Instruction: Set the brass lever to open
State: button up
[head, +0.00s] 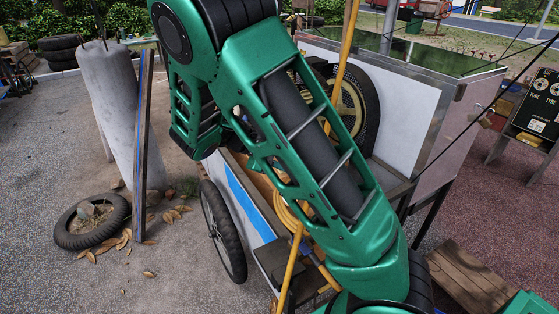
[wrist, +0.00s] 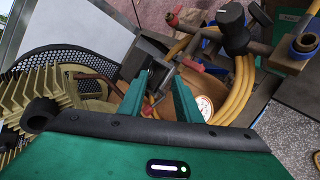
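My gripper (wrist: 158,84) shows in the wrist view with its two green fingers apart. Dark metal parts and a small red piece (wrist: 150,109) appear between and beyond the fingers; I cannot tell whether anything touches them. I cannot make out the brass lever for certain. A brass-coloured fitting with a blue ring (wrist: 302,46) is at the upper right of the wrist view, to the right of my gripper. A red-handled part (wrist: 172,19) is above the fingers. In the head view my green arm covers much of the cart, and my gripper cannot be made out.
The compressor cart shows its blue-striped side (head: 243,201) and wheel (head: 222,232). A yellow hose (wrist: 243,88), a round gauge (wrist: 205,106), a black knob (wrist: 231,17) and brass-coloured fins (wrist: 42,94) crowd the gripper.

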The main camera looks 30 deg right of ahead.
jog(key=w+a+f+n+t+h, duration=0.55)
jog(key=w+a+t+h, duration=0.2)
jog(key=a, duration=0.25)
jog(key=shift+g+y, duration=0.35)
jog(key=shift+g, duration=0.1)
jog(key=w+d, duration=0.1)
jog(key=d, duration=0.2)
jog(key=w+d, duration=0.1)
jog(key=d, duration=0.2)
jog(key=w+d, duration=0.1)
jog(key=d, duration=0.3)
jog(key=shift+r, duration=0.35)
grip_shut()
